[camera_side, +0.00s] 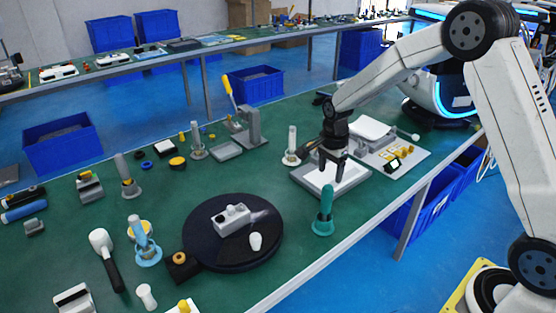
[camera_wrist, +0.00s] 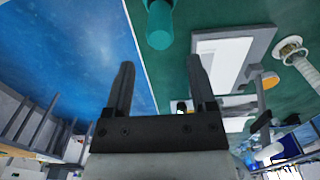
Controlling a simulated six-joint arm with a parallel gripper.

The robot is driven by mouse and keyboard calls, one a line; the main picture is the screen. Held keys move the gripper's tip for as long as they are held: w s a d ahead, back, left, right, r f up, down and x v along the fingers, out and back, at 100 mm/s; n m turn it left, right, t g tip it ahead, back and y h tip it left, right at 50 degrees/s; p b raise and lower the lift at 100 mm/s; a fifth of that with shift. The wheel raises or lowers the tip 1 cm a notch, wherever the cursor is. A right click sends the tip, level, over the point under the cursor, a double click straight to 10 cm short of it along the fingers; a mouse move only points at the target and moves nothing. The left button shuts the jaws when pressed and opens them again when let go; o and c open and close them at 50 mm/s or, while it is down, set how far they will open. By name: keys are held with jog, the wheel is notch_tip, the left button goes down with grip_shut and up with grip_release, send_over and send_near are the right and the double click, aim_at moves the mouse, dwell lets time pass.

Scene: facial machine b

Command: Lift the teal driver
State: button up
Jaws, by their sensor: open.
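The teal driver (camera_side: 325,209) stands upright on a round teal base near the front edge of the green table in the side view. In the wrist view the driver (camera_wrist: 159,24) shows at the top, cut off by the frame edge, beyond my fingertips. My gripper (camera_side: 332,180) points down, above and slightly behind the driver in the side view, apart from it. In the wrist view my gripper (camera_wrist: 160,75) has its two dark fingers spread with nothing between them.
A grey-rimmed white tray (camera_side: 322,184) lies beneath my gripper; it also shows in the wrist view (camera_wrist: 222,60). A black turntable (camera_side: 205,250) with a grey block (camera_side: 231,219) is to the left. Clear green tabletop lies between turntable and driver. The table's front edge (camera_side: 350,239) is close by.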

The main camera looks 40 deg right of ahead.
aim_at(329, 186)
jog(key=shift+f, duration=2.4)
